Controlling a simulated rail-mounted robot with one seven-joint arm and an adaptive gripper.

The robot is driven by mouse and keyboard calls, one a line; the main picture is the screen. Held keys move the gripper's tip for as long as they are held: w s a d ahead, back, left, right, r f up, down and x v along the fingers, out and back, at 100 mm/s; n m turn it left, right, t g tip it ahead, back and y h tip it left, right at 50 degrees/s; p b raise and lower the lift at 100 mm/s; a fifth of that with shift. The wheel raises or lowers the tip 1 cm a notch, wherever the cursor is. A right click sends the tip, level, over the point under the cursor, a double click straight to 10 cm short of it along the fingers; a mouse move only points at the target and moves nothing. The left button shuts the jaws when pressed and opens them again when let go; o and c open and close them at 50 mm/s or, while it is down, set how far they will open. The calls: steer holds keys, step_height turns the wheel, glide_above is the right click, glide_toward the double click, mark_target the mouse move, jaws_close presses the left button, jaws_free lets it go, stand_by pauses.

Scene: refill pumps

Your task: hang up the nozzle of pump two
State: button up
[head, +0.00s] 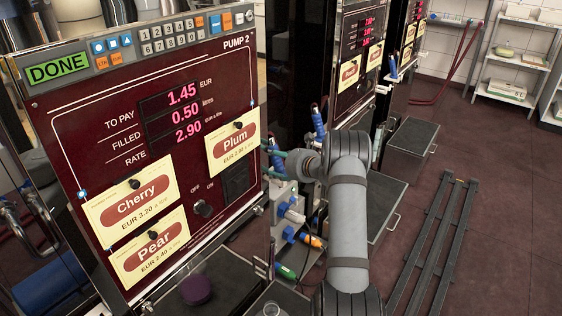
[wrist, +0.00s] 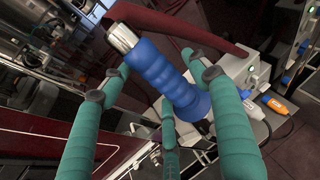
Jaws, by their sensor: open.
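Pump two's dark red front panel (head: 75,150) stands at the left in the head view, its display (head: 58,68) reading DONE. A blue ribbed nozzle (wrist: 165,75) with a metal tip is large in the wrist view, tilted with its tip to the upper left. My gripper (head: 277,160), with teal fingers, is beside the panel's right edge. In the wrist view my gripper (wrist: 155,66) is open, with its fingers spread around the nozzle; I cannot tell whether they touch it. In the head view this nozzle is mostly hidden.
Floor rails (head: 437,240) run at right; floor there is otherwise clear.

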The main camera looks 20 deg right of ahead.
steer(key=v, duration=1.1)
steer(key=shift+s, duration=0.35)
steer(key=shift+w+d+r, duration=0.1)
steer(key=shift+w, duration=0.05)
steer(key=x, duration=1.1)
steer(key=shift+w, duration=0.2)
steer(key=shift+w+r+p, duration=0.25)
steer(key=shift+p, duration=0.05)
steer(key=shift+s+r+p, duration=0.1)
steer(key=shift+r+p, duration=0.3)
steer(key=shift+r, duration=0.1)
steer(key=shift+f, duration=0.1)
